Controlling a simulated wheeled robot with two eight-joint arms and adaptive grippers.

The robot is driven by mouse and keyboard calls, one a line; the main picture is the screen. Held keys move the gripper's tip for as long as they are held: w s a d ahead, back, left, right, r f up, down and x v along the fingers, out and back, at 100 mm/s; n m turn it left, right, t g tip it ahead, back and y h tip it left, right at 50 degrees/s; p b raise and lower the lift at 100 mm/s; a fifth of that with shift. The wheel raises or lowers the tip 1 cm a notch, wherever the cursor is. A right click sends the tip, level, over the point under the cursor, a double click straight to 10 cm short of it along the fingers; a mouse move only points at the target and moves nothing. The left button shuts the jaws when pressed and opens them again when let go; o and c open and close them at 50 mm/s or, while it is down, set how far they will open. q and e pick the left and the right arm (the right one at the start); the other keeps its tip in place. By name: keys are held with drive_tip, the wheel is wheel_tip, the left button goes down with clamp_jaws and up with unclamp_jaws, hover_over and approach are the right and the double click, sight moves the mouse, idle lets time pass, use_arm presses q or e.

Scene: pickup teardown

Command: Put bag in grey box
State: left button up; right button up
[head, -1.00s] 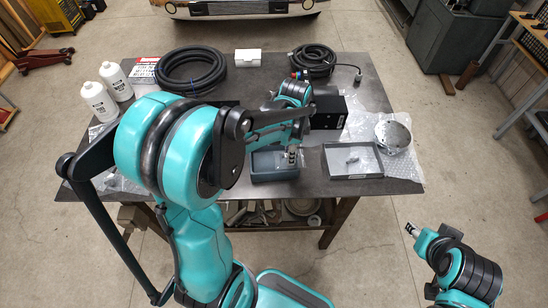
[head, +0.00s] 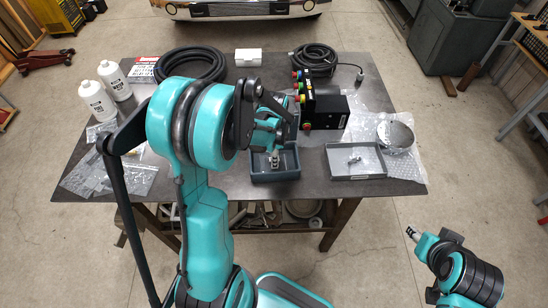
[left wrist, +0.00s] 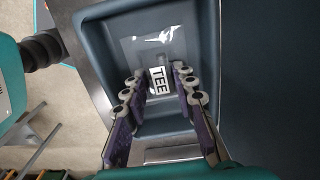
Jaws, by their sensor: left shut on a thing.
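My left gripper (head: 275,161) is over the dark blue-grey box (head: 275,178) at the table's front edge, pointing down. In the left wrist view its fingers (left wrist: 157,78) are shut on a clear plastic bag (left wrist: 150,48) with a white label reading "TEE". The bag lies within the outline of the box (left wrist: 90,60); whether it touches the floor of the box I cannot tell. My right gripper (head: 412,233) is off the table at the lower right, away from the boxes; its fingers are too small to read.
A lighter grey tray (head: 345,173) with a small metal part stands to the right. Behind are a black box with coloured buttons (head: 325,112) and coiled hoses. More clear bags (head: 130,180) lie on the left, near two white bottles (head: 92,98). A metal bowl (head: 395,135) sits at the right.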

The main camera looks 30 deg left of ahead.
use_arm(q)
drive_tip(key=shift+f, duration=0.2)
drive_tip(key=o, duration=0.9)
drive_tip(key=shift+o, duration=0.2)
drive_tip(key=shift+r, duration=0.15)
drive_tip(key=shift+r, duration=0.2)
wheel_tip(320, 180, up, 11)
drive_tip(key=p, duration=0.3)
drive_tip(key=s+d+r+n+t, duration=0.6)
drive_tip(key=s+d+n+t, duration=0.1)
drive_tip(key=s+d+n, duration=0.3)
drive_tip(key=shift+s+d+r+n, duration=0.3)
drive_tip(key=shift+s+n, duration=0.2)
